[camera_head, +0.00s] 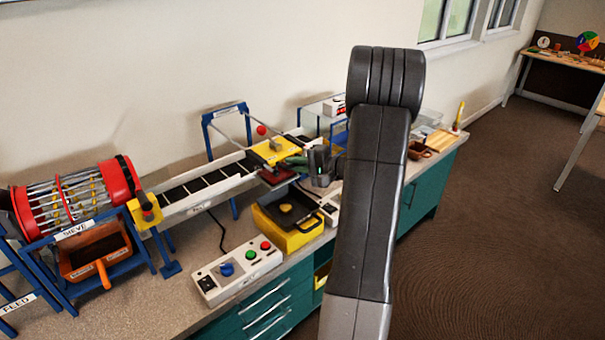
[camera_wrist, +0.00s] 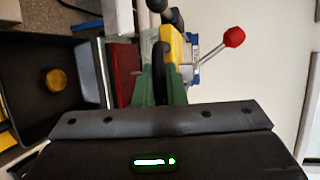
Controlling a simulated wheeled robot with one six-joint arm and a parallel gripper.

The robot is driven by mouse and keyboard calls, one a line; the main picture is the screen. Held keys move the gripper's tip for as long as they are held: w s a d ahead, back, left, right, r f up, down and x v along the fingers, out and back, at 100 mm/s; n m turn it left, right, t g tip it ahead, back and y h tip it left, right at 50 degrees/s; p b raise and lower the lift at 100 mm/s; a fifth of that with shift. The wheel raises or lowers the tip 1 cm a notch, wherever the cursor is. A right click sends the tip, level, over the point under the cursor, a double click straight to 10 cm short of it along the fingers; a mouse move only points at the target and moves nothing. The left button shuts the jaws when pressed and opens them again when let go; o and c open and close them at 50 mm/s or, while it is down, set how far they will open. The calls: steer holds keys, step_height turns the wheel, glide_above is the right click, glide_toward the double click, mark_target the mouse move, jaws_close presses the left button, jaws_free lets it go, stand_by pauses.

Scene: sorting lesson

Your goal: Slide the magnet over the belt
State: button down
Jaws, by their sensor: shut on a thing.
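The magnet carriage (camera_head: 272,151) is a yellow block on rails inside a blue frame, with a dark red plate below it. It stands at the right end of the belt (camera_head: 180,192), a slatted black conveyor with pale sides. My gripper (camera_head: 303,163) is at the carriage's right side. In the wrist view the green fingers of my gripper (camera_wrist: 162,88) are shut on a dark handle in front of the yellow block (camera_wrist: 178,48). The dark red plate (camera_wrist: 124,72) shows to their left. My arm hides part of the bench behind the carriage.
A yellow box with a black tray (camera_head: 288,222) sits below the carriage; a round brown-yellow piece (camera_wrist: 55,81) lies in a black tray. A red-knobbed lever (camera_wrist: 233,38) stands close by. A control box (camera_head: 240,270) and red sieve drum (camera_head: 70,198) are left.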

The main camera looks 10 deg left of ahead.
steer(key=shift+w+a, duration=0.15)
steer(key=shift+a, duration=0.1)
steer(key=c, duration=1.5)
jaws_free()
steer(key=b+v, duration=0.2)
steer(key=v, duration=1.1)
steer(key=shift+d, duration=0.4)
steer(key=shift+c, duration=0.4)
